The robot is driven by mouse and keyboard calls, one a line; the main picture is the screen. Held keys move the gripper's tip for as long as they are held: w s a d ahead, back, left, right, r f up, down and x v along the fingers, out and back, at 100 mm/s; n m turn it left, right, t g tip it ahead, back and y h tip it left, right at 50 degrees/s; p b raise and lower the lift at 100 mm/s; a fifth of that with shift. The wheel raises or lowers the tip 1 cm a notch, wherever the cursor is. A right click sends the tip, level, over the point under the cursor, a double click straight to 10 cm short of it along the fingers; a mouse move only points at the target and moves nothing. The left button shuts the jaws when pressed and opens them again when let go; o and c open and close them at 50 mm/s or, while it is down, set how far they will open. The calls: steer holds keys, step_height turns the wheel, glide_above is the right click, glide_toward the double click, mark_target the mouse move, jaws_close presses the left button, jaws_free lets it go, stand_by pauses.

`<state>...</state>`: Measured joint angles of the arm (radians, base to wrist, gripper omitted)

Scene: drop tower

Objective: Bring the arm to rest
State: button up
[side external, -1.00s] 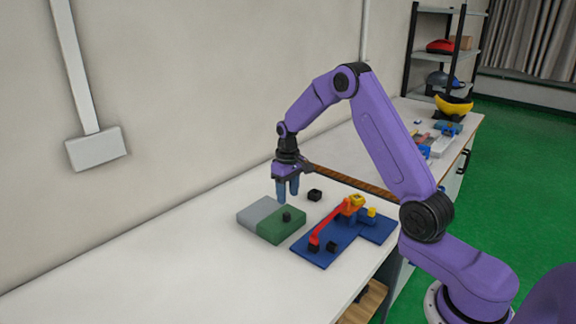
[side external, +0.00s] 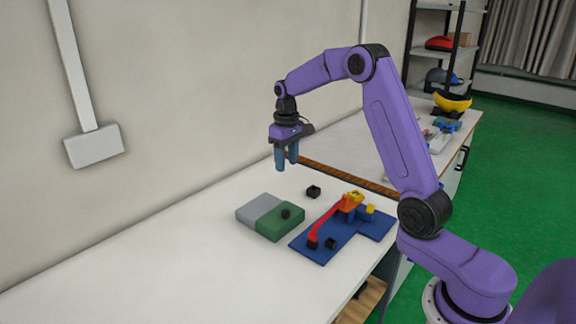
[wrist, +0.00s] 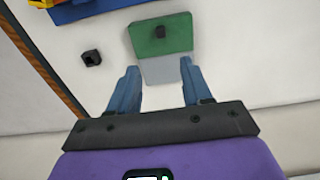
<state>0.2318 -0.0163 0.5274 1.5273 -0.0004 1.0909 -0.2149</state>
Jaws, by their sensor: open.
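My gripper (side external: 287,160) is open and empty, with its blue fingers pointing down, raised above the table behind the grey and green block. In the wrist view its two fingers (wrist: 156,88) stand apart with nothing between them. The block has a grey part (side external: 258,207) and a green part (side external: 278,226). A small black piece (side external: 286,213) sits on the green part, and it also shows in the wrist view (wrist: 160,32). My arm is bent high over the work.
A black open cube (side external: 313,191) stands on the white table. A blue base (side external: 318,250) carries a red sloped arm (side external: 325,224) and yellow parts (side external: 352,200). A brown strip (side external: 345,178) crosses the table. A yellow bowl (side external: 452,103) is farther back. The table's left front is clear.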

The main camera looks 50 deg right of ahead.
steer(key=s+a+r+n, duration=0.3)
steer(key=s+a+n, duration=0.3)
steer(key=s+a, duration=0.95)
steer(key=s+a+f+n, duration=0.1)
steer(key=s+n, duration=0.5)
steer(key=s, duration=1.6)
steer(key=shift+a+f+n, duration=0.3)
steer(key=shift+a+f, duration=0.1)
